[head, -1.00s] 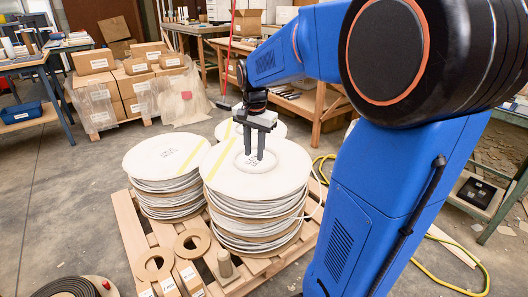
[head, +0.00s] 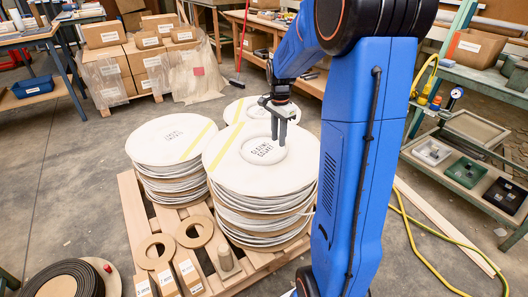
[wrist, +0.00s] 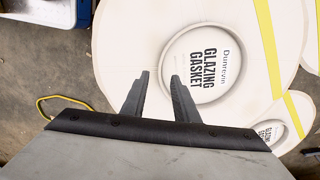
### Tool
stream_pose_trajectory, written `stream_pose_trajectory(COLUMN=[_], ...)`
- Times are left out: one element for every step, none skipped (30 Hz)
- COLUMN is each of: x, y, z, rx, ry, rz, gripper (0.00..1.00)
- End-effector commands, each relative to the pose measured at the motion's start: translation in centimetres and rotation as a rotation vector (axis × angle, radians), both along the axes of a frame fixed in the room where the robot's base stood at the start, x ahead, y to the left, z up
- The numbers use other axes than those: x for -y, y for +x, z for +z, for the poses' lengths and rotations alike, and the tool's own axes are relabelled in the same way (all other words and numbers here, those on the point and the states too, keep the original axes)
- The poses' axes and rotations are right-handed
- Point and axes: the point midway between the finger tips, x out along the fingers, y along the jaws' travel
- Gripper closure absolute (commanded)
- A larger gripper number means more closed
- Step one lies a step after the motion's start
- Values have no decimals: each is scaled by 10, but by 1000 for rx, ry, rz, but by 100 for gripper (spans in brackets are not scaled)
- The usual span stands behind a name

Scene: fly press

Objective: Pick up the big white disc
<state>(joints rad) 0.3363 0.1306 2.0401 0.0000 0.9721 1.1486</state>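The big white disc (head: 230,165) lies flat on top of the nearer right stack of coils. It has a raised round centre with "GLAZING GASKET" lettering and a yellow stripe. In the wrist view the white disc (wrist: 130,45) fills the upper middle, its label right of the fingers. My gripper (head: 279,140) points down over the far right side of the centre ring. Its fingers (wrist: 160,78) stand a small gap apart with nothing seen between them. I cannot tell how high the tips are above the disc.
A second disc-topped stack (head: 165,142) stands close on the left, a third (head: 252,108) behind. All stand on a wooden pallet (head: 132,200). Small boxes and cardboard rings (head: 155,252) lie at the pallet's front. A yellow hose (head: 410,235) runs along the floor right of my arm.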

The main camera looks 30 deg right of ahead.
Motion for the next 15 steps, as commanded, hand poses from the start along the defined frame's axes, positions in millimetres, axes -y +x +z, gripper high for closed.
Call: stream_pose_trajectory(x=[0, 0, 0, 0, 0, 0, 0, 0, 0, 0, 0, 0, 0, 0, 0], y=[0, 0, 0, -1, 0, 0, 0, 0, 0, 0, 0, 0, 0, 0, 0], z=[-9, -14, -21, -25, -29, -34, -37, -39, -42, -43, -44, -46, -47, -49, -53], rx=[-2, -2, -2, -2, -2, -1, 0, 0, 0, 0, 1, 1, 1, 0, -1], ry=[1, 1, 1, 1, 1, 0, 0, 0, 0, 0, 0, 0, 0, 0, 0], rz=[0, 0, 0, 0, 0, 0, 0, 0, 1, 1, 1, 1, 1, 1, 1], gripper=[73, 73, 73, 73, 73, 73, 73, 73, 73, 73, 73, 73, 73, 73, 73])
